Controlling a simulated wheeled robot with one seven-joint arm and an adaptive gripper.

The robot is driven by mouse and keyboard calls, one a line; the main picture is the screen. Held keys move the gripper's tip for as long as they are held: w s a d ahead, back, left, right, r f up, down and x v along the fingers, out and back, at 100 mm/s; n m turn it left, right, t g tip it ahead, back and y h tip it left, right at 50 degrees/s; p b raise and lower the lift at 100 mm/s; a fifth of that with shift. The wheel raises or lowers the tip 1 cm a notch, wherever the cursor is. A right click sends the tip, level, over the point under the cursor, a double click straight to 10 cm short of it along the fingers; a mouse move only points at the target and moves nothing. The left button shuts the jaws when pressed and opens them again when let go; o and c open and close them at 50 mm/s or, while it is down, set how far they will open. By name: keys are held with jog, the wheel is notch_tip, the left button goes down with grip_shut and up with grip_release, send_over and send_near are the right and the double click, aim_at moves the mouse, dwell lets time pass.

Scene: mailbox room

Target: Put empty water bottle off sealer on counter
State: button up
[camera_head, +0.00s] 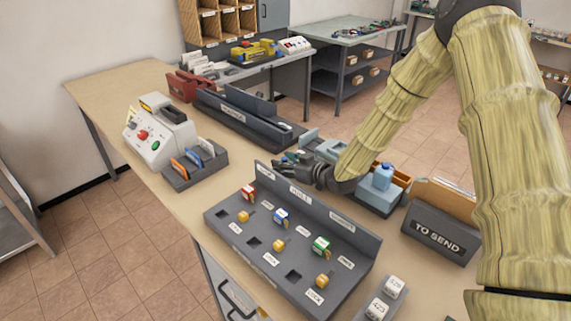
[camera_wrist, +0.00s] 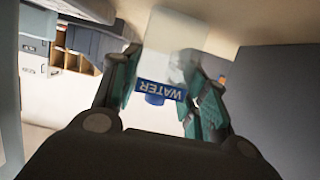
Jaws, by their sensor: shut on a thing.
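My gripper (camera_wrist: 160,95) is shut on a pale, see-through water bottle (camera_wrist: 172,42). In the head view my gripper (camera_head: 290,160) is low over the counter (camera_head: 110,82), just behind the dark sorting panel; the held bottle is hard to make out there. I cannot tell whether it touches the counter. A long dark machine (camera_head: 245,118) lies to the left. A blue bottle (camera_head: 383,176) stands right of my gripper, by a light blue unit (camera_head: 380,203). I cannot tell which machine is the sealer.
The dark panel with coloured blocks (camera_head: 300,245) fills the counter's front. A white button box (camera_head: 158,134) and a dark stamp rack (camera_head: 195,167) stand left. The TO SEND box (camera_head: 437,236) stands right. Some bare counter shows between the stamp rack and panel.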

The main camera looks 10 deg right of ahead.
jog(key=shift+w+f, duration=0.1)
jog(key=shift+f, duration=0.15)
jog(key=o, duration=0.8)
jog(key=shift+o, duration=0.2)
jog(key=shift+r, duration=0.1)
jog(key=b+v, duration=0.2)
jog(key=v, duration=1)
jog(key=shift+r, duration=0.15)
